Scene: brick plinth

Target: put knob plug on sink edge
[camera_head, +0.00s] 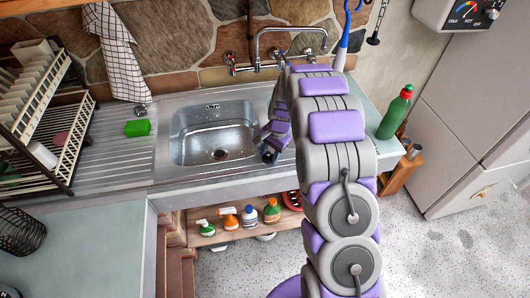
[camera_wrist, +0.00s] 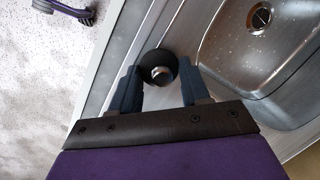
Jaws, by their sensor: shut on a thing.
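The knob plug (camera_wrist: 159,74), a black round disc with a silver knob, sits between the fingertips of my gripper (camera_wrist: 158,68) in the wrist view. My gripper is shut on it, with one blue-grey finger on each side. The plug is over the metal rim beside the basin; I cannot tell whether it touches the rim. In the head view my gripper (camera_head: 268,150) is at the front right of the sink (camera_head: 213,135), and the plug shows only as a small dark shape. The sink edge (camera_head: 215,178) runs along the basin's front. The basin looks empty, with its drain showing.
A green sponge (camera_head: 137,128) lies on the drainboard at left, by a dish rack (camera_head: 60,120). A green bottle (camera_head: 394,112) stands on the right. The tap (camera_head: 262,50) is behind the basin. Several spray bottles (camera_head: 230,218) stand on a low shelf in front.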

